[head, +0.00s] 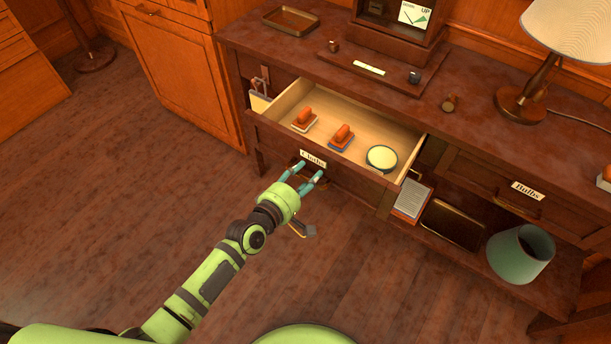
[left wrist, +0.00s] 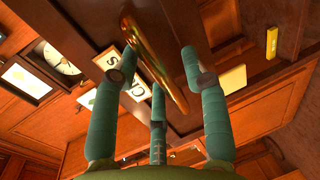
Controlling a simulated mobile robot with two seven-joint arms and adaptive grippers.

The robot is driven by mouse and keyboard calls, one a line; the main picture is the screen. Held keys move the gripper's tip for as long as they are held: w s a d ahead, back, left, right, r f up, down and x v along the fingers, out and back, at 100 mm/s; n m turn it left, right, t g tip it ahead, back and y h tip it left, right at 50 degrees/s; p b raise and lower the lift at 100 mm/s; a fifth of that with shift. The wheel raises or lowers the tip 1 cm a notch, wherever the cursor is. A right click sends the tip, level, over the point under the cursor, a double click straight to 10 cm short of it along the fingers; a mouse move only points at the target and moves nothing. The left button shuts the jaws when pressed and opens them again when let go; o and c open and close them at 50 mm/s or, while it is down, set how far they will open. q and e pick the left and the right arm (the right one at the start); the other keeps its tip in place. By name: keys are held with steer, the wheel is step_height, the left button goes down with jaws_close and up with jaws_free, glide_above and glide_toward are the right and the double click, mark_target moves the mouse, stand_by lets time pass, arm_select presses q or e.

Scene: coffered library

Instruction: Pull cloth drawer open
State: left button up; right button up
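The drawer labelled "Cloths" (head: 353,175) stands pulled out from the dark wooden desk, its pale inside showing. In it are two orange-handled blocks, one on white (head: 304,120) and one on blue (head: 341,137), and a round pale-lidded tin (head: 381,158). My left gripper (head: 309,172) is at the drawer front, just below the label. In the left wrist view the brass handle (left wrist: 152,62) runs between its spread fingers (left wrist: 160,62); I see no clear grip on it. The handle is mostly hidden in the head view. My right gripper is not in view.
A "Bulbs" drawer (head: 513,198) is shut at right. The lower shelf holds a notepad (head: 411,201), a dark tray (head: 453,224) and a green lampshade-like bin (head: 520,253). A lamp (head: 522,103) and a brass tray (head: 290,20) stand on top. The floor (head: 130,210) at left is clear.

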arm_select(q)
steer(key=shift+s, duration=0.1)
steer(key=v, duration=1.2)
steer(key=s+a+f+m+g+y+p, duration=0.2)
steer(key=s+a+f+m+g+y, duration=0.15)
steer(key=f, duration=0.75)
steer(key=s+a+f+m+g+y+p, duration=0.1)
steer(key=s+a+f+m+g+y, duration=0.3)
steer(key=f, duration=0.7)
steer(key=s+a+f+m+g, duration=0.1)
steer(key=s+f, duration=0.3)
steer(key=s, duration=0.5)
steer(key=s+a+f+m+g+p, duration=0.1)
steer(key=s+a+f+m+g, duration=0.1)
steer(key=s, duration=0.6)
steer(key=s+a+f+m+g+p, duration=0.1)
steer(key=s+f+m, duration=0.3)
steer(key=s, duration=0.5)
step_height(320, 180, down, 3)
steer(key=shift+s+a+r+g, duration=0.1)
steer(key=shift+s+a+g, duration=0.2)
steer(key=shift+a+g, duration=0.3)
